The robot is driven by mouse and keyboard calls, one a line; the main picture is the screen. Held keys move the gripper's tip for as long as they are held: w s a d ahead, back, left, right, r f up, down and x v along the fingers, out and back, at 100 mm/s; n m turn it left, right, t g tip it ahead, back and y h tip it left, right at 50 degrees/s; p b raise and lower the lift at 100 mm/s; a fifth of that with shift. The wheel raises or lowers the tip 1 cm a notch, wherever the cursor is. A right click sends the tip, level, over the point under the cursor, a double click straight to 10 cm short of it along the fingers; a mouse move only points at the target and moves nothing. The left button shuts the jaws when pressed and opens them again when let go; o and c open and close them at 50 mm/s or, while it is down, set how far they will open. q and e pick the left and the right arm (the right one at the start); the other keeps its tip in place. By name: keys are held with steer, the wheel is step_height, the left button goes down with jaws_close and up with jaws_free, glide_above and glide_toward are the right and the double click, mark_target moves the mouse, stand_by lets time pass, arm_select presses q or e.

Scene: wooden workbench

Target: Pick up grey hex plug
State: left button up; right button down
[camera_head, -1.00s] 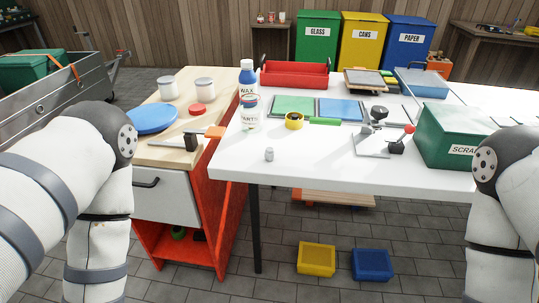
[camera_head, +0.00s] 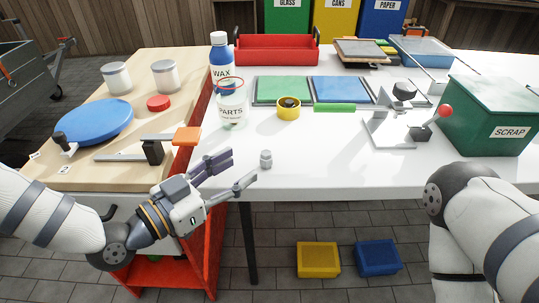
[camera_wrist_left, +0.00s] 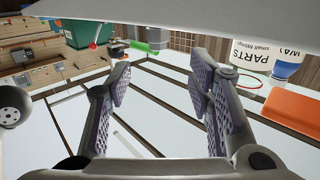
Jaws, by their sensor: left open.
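The grey hex plug (camera_head: 265,158) is a small grey piece standing upright on the white table (camera_head: 330,185), near its front left edge. My left gripper (camera_head: 238,170) is open and empty, just left of the plug, its fingers pointing toward it without touching. In the left wrist view the open fingers (camera_wrist_left: 160,85) frame a gap; a grey piece (camera_wrist_left: 155,33) beyond them at the top looks like the plug, but I cannot be sure. My right gripper is out of view; only part of that arm shows at lower right.
A clear PARTS jar (camera_head: 232,103) and a blue WAX bottle (camera_head: 221,62) stand behind the plug. A yellow tape roll (camera_head: 288,108) and a grey fixture with a red knob (camera_head: 400,125) are farther right. The wooden bench (camera_head: 90,165) lies left. The front table surface is clear.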

mark_target(261, 157)
arm_select(q)
steer(key=x, duration=0.8)
steer(key=shift+d+f, duration=0.25)
steer(key=shift+f, duration=0.1)
jaws_close()
